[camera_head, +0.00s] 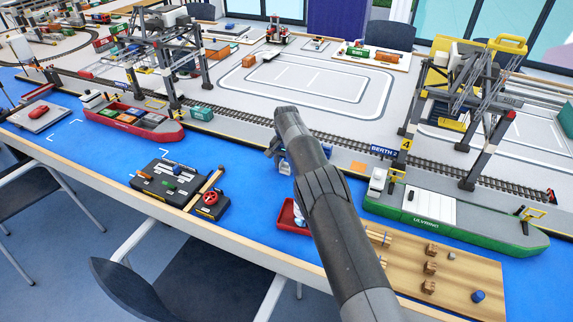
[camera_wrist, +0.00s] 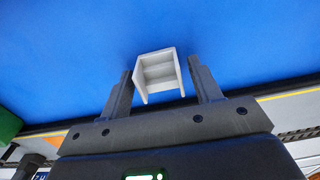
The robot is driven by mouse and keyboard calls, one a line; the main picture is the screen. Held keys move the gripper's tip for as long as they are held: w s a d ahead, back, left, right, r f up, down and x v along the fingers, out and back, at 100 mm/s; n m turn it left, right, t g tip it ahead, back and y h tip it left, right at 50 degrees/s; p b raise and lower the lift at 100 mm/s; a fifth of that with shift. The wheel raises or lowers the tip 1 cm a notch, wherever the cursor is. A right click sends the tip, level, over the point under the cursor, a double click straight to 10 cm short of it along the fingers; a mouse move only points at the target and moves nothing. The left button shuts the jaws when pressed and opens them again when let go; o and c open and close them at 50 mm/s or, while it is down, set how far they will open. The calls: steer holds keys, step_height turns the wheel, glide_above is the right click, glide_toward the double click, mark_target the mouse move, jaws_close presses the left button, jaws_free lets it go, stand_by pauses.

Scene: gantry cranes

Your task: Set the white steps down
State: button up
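The white steps (camera_wrist: 160,73) are a small pale block with a stepped hollow between side walls. In the head view my gripper (camera_head: 276,149) is over the blue strip near the quay edge, mostly hidden behind my arm.
A red tray (camera_head: 290,216) lies beside my arm. A green ship (camera_head: 460,225) is to the right, a red ship (camera_head: 133,122) to the left. A black board with tools (camera_head: 175,185) and a wooden board (camera_head: 470,275) lie near the front edge. Gantry cranes stand behind.

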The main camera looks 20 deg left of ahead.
mark_target(287, 168)
step_height(287, 168, up, 12)
steer(key=shift+r, duration=0.2)
stand_by(0.5)
